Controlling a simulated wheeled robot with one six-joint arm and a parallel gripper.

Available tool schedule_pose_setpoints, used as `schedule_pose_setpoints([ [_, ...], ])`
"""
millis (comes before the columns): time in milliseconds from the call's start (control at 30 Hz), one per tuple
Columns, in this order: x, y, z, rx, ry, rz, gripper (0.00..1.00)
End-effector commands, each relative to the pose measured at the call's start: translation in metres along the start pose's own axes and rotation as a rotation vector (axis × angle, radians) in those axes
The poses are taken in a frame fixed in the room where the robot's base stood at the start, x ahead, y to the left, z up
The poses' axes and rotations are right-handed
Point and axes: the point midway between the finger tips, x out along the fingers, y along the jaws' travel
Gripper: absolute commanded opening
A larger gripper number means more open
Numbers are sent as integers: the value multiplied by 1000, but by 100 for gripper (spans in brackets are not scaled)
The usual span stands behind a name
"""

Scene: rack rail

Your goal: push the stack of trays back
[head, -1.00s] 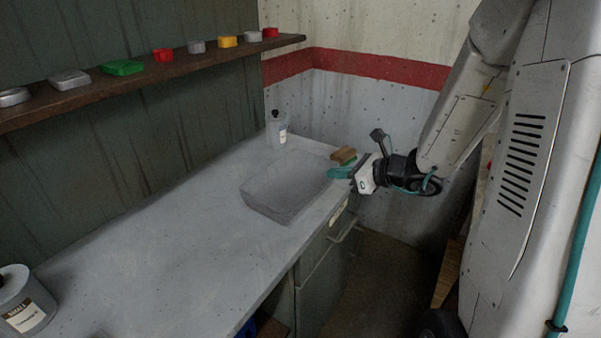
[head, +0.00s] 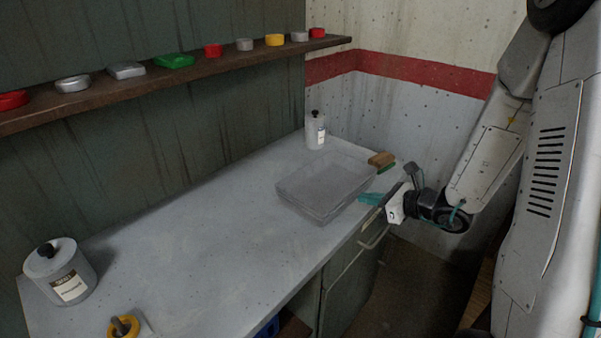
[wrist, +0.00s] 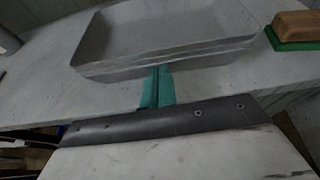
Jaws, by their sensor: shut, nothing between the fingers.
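The stack of trays (head: 318,205) is a nested pile of shallow grey rectangular trays near the far right end of the counter. In the wrist view the stack (wrist: 165,45) lies straight ahead, its stacked rims showing along the near side. My gripper (head: 370,198) has teal fingers and is at the counter's front edge, just right of the stack. In the wrist view the teal fingers (wrist: 156,88) are together and empty, pointing at the stack's near side. I cannot tell whether the tips touch it.
A wood-backed green brush (head: 382,161) lies right of the stack. A white bottle (head: 315,131) stands behind it. A lidded canister (head: 60,272) and a yellow ring (head: 123,327) are at the near left. A shelf (head: 190,75) holds several small items. The middle counter is clear.

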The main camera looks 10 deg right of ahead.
Motion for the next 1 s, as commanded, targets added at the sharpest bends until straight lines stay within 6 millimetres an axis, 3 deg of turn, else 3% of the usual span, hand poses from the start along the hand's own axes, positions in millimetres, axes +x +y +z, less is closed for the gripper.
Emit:
schedule_pose_setpoints([
  [300, 10, 0, -21, 2, 2, 1, 0],
  [1000, 57, 0, -1, -2, 0, 1, 0],
])
